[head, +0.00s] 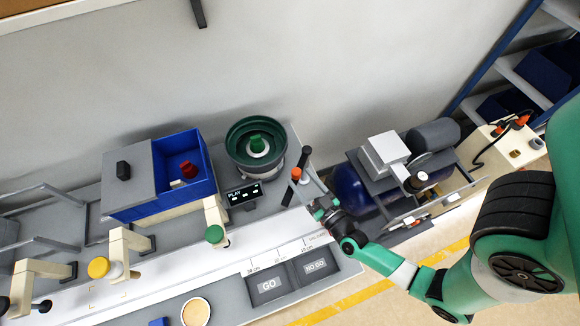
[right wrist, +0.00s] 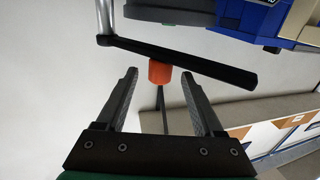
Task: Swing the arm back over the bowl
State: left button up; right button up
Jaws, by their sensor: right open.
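The bowl (head: 240,135) is a round green bowl feeder on a grey base, with a green centre piece. The swing arm (head: 290,190) is a dark bar with an orange knob (head: 296,173), just right of the bowl rather than over it. In the right wrist view the swing arm (right wrist: 215,66) runs from a silver post, with the orange knob (right wrist: 159,73) under it. My right gripper (head: 317,204) is open, right of the swing arm. Its fingertips (right wrist: 160,75) stand either side of the orange knob, with gaps visible. My left gripper is not in view.
A small display (head: 244,194) stands in front of the bowl. A blue bin (head: 208,165) is to its left. GO (head: 268,287) and NO GO (head: 314,266) trays lie at the front. A compressor (head: 350,188) stands close on the right.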

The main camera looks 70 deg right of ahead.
aim_at(293, 170)
jog(key=x, duration=0.6)
jog(key=shift+w+d+b, duration=0.2)
jog(key=shift+w+b, duration=0.1)
jog(key=shift+b, duration=0.05)
grip_shut()
dwell(1.0)
